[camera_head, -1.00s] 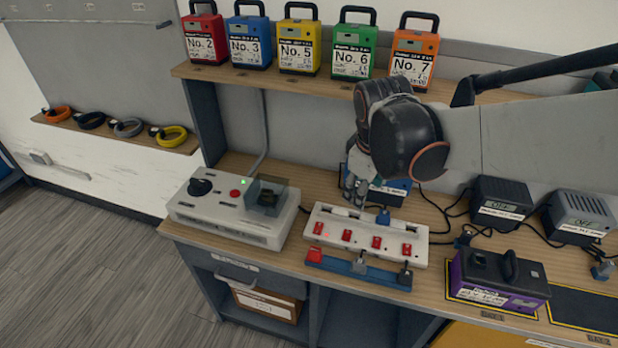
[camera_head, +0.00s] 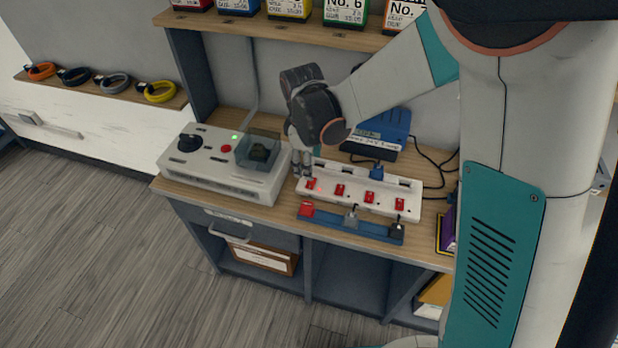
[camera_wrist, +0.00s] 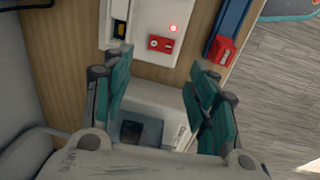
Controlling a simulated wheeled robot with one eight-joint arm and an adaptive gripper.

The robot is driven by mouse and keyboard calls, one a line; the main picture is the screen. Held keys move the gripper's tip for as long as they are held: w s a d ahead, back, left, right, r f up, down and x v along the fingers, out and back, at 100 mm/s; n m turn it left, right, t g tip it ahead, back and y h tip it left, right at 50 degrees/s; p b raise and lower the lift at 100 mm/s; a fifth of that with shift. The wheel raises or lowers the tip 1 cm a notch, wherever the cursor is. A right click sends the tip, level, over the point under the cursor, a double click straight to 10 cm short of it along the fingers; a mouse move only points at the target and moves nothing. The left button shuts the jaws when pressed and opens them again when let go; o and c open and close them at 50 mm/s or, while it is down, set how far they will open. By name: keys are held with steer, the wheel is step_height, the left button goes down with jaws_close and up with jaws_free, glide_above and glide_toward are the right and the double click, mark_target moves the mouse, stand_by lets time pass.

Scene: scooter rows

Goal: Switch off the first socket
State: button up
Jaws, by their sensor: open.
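A white power strip (camera_head: 348,199) lies on the bench with a row of red switches. The leftmost switch (camera_head: 311,184) has a glowing red light beside it. In the wrist view this red switch (camera_wrist: 161,44) and its lit light (camera_wrist: 173,28) show just beyond the fingertips. My gripper (camera_head: 302,171) points down at the left end of the strip, close to the first switch. In the wrist view my gripper (camera_wrist: 164,64) is open, its teal fingers apart with nothing between them. I cannot tell whether a fingertip touches the strip.
A grey-white control box (camera_head: 228,184) with a clear cover and green light stands left of the strip. A blue rail (camera_head: 340,226) with a red block and padlocks lies in front. A blue device (camera_head: 385,130) stands behind. Free floor lies at left.

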mark_target(309, 182)
steer(key=f, duration=0.2)
steer(key=f+b, duration=0.1)
steer(key=f, duration=0.2)
steer(key=w+f+b, duration=0.1)
steer(key=f, duration=0.2)
steer(key=shift+d+f, duration=0.1)
steer(key=shift+d, duration=0.05)
